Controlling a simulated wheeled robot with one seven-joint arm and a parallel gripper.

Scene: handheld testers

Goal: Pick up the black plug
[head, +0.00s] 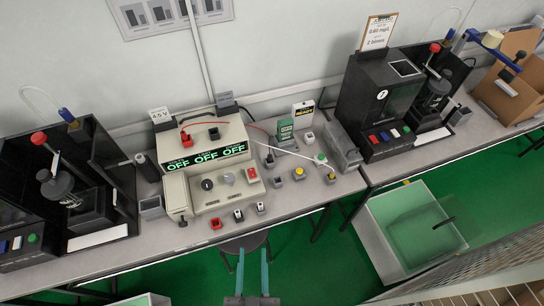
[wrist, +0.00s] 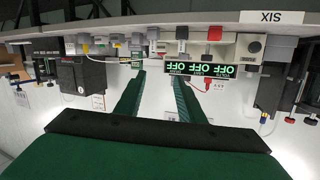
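Small plug-like blocks stand along the front edge of the bench, before the tester with green OFF readouts (head: 206,157). One is red (head: 216,224), one is white with a dark part (head: 238,215), and one is grey (head: 261,208). A small dark piece (head: 182,222) lies further left, and a black block (head: 214,133) sits on top of the tester. I cannot tell for sure which is the black plug. My gripper (head: 253,252) is open and empty, with its two green fingers apart, in front of the bench edge. It also shows in the wrist view (wrist: 158,73), where the scene appears upside down.
The grey bench (head: 285,205) carries black testers at left and right (head: 375,105). More small blocks and a green card (head: 285,130) stand right of the middle tester. A stool (head: 243,243) stands below the bench edge, and a green-bottomed bin (head: 380,245) is at right.

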